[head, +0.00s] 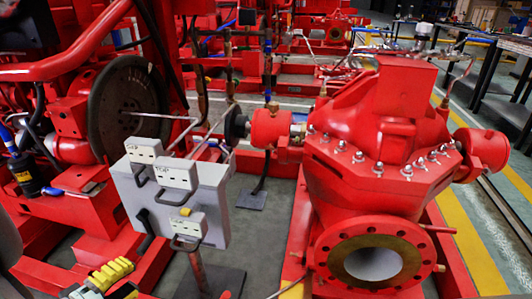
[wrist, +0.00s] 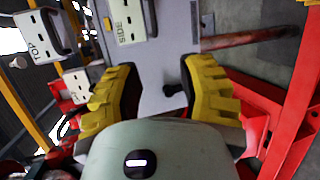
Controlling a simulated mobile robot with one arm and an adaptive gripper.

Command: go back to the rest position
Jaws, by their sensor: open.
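My gripper (head: 103,283) shows at the lower left of the head view, with yellow ridged fingers, in front of and below a grey panel box (head: 213,205). In the wrist view my gripper (wrist: 163,85) has its two fingers spread wide with nothing held between them. The grey panel (wrist: 178,60) lies beyond the fingers, with a black knob (wrist: 173,89) showing in the gap. White handled blocks sit on the panel: one marked TOP (head: 175,172), one at the upper left (head: 143,150) and a lower one (head: 187,225).
A large red pump (head: 385,140) with an open flange stands at the right. A dark flywheel (head: 128,105) and red engine parts are at the left. The panel stands on a post with a dark foot plate (head: 218,283). Red base beams (head: 295,225) cross the floor.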

